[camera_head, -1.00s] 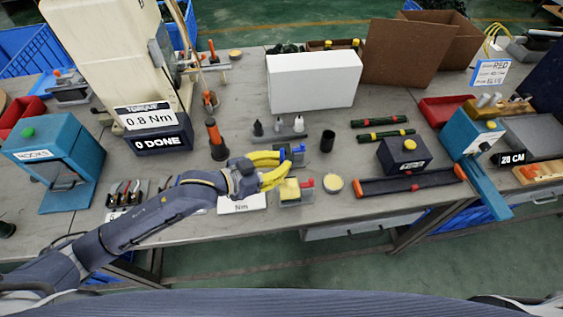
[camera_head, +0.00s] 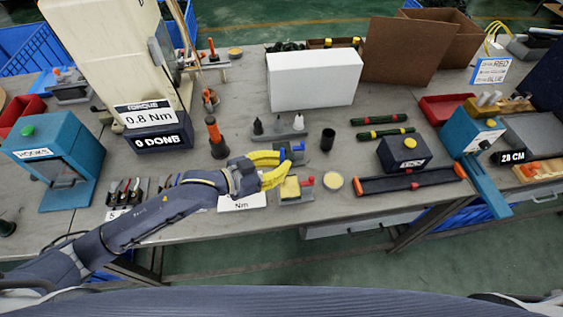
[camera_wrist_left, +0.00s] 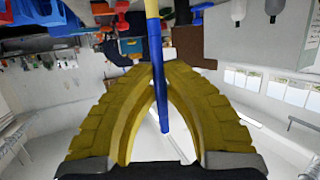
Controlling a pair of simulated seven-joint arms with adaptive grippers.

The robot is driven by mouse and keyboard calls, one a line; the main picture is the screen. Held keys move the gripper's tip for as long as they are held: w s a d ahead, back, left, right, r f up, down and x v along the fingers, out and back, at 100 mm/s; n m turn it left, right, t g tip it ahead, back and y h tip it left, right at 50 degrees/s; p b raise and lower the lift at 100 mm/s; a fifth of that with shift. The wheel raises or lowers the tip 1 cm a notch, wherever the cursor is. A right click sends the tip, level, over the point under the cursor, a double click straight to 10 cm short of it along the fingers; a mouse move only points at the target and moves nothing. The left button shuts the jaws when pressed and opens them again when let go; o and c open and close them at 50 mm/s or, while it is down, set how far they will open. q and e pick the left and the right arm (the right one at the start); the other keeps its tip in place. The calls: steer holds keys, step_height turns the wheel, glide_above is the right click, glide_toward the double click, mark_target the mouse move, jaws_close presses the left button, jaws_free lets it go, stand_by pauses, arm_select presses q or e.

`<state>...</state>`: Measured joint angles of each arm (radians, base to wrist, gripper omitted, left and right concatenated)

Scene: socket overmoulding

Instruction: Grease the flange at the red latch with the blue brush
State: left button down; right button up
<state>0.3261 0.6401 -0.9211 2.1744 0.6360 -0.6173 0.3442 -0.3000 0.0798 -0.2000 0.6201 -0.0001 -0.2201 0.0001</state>
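My left gripper (camera_head: 285,166) has yellow fingers and reaches in from the left over the front middle of the table. In the left wrist view its fingers (camera_wrist_left: 157,72) are closed around the blue shaft of the brush (camera_wrist_left: 160,95); a yellow part of the brush shows at the top. The red latch (camera_head: 308,181) sits on a small grey fixture with a yellow block (camera_head: 290,188), just right of and in front of the fingertips. The flange and any contact with the bristles are too small to tell. My right gripper is not in view.
A round tin with pale yellow contents (camera_head: 333,182) is right of the fixture. A dark cup (camera_head: 328,139) and a rack of small bottles (camera_head: 279,128) stand behind. An orange-topped tool (camera_head: 216,137) stands left. A black bar (camera_head: 410,182) lies right.

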arm_select(q)
steer(key=shift+f, duration=0.2)
steer(key=shift+w+a, duration=0.1)
steer(key=shift+w, duration=0.35)
steer(key=shift+s, duration=0.15)
steer(key=shift+s, duration=0.75)
steer(key=shift+w, duration=0.15)
steer(key=shift+w, duration=0.75)
steer(key=shift+s, duration=0.2)
steer(key=shift+s, duration=0.7)
steer(key=shift+w, duration=0.2)
